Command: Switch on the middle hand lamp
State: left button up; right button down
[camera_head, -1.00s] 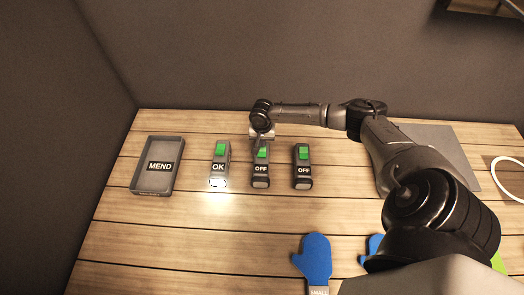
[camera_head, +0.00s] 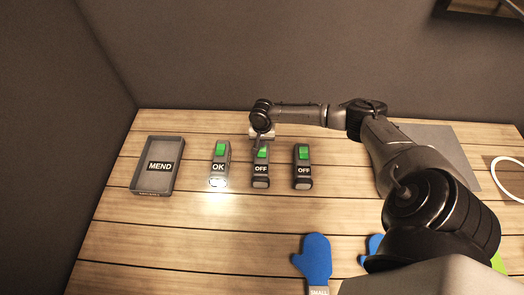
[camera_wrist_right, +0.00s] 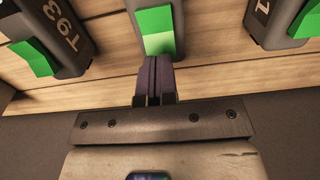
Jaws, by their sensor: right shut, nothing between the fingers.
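Three grey hand lamps with green switches stand in a row on the wooden table. The left lamp (camera_head: 218,168) reads OK and is lit, with a bright patch in front of it. The middle lamp (camera_head: 261,170) reads OFF and looks unlit. The right lamp (camera_head: 303,171) also reads OFF. My right gripper (camera_head: 260,146) is shut and empty at the back end of the middle lamp. In the right wrist view, its closed fingertips (camera_wrist_right: 154,62) are at the near edge of the green switch (camera_wrist_right: 155,28); I cannot tell whether they touch. My left gripper is not in view.
A grey tray marked MEND (camera_head: 158,168) lies at the left. A blue mitt (camera_head: 315,257) marked SMALL lies at the front, with another partly behind my right arm. A grey panel (camera_head: 447,152) and white ring (camera_head: 508,179) are at the right.

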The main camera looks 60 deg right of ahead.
jog(key=shift+f, duration=0.45)
dwell(0.6)
jog(key=shift+f+b, duration=0.3)
jog(key=shift+f, duration=0.3)
jog(key=shift+f, duration=0.3)
jog(key=shift+r, duration=0.1)
dwell(0.4)
notch_tip(320, 180, up, 4)
jog(key=p, duration=0.5)
jog(key=shift+r, duration=0.1)
notch_tip(320, 180, up, 3)
jog(key=p, duration=0.4)
dwell(0.6)
